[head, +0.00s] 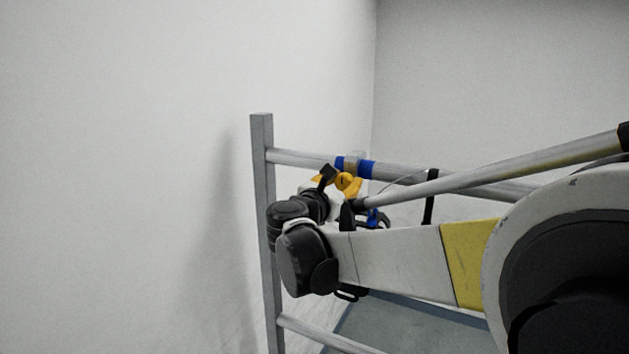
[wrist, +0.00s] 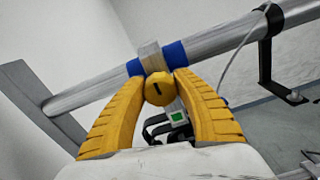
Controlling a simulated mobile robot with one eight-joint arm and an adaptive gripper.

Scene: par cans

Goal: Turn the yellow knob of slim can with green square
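The yellow knob (wrist: 159,89) is round with a short dark mark on its face. It sits below a grey clamp with blue bands on the upper rail, and also shows in the head view (head: 346,181). My gripper (wrist: 161,76) has two yellow ribbed fingers, one on each side of the knob, and the tips appear to touch it. The gripper also shows in the head view (head: 341,183), partly behind my arm. A small green square (wrist: 177,116) shows below the knob, between the fingers. The can (wrist: 158,128) is mostly hidden behind the fingers.
The upper metal rail (wrist: 222,45) runs from a square post (head: 262,200) toward the right. A black bracket (wrist: 266,50) with a light cable hangs from the rail to the right of the gripper. A plain wall (head: 120,180) stands at left.

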